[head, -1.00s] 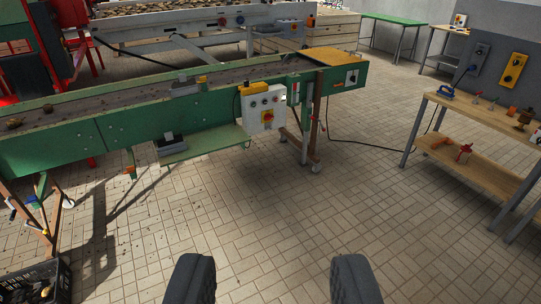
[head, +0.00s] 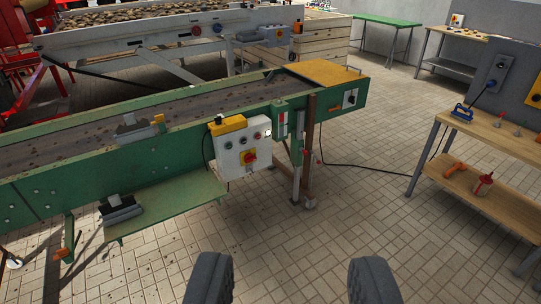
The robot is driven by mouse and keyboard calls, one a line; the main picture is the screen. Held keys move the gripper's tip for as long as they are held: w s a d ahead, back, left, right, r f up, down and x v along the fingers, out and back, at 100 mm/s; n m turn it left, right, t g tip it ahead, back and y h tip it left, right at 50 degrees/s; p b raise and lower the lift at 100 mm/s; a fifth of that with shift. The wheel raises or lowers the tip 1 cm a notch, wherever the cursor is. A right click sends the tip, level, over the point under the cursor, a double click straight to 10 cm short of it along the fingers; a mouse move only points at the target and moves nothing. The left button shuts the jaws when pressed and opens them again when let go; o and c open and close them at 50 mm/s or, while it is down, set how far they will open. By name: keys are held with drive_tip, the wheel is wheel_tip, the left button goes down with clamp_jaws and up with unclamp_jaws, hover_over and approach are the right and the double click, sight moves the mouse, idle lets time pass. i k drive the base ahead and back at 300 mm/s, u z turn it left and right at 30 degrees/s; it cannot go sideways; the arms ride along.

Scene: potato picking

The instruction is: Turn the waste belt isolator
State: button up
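A green conveyor (head: 100,165) crosses the left and middle of the head view. A smaller white box with a black switch (head: 350,98) sits on the conveyor's right end. No readable label shows which switch is the waste belt isolator. My gripper (head: 290,279) is at the bottom of the view, its two dark fingers wide apart with only floor between them. It is well short of both boxes.
A wooden workbench (head: 495,135) with tools stands at the right, below a grey panel with a yellow switch box (head: 535,88). A green shelf (head: 170,203) juts from the conveyor. A black cable (head: 370,168) crosses the floor. The tiled floor ahead is clear.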

sight(249, 158)
drive_tip(key=z, duration=0.25)
drive_tip(key=i, duration=2.2)
drive_tip(key=z, duration=0.25)
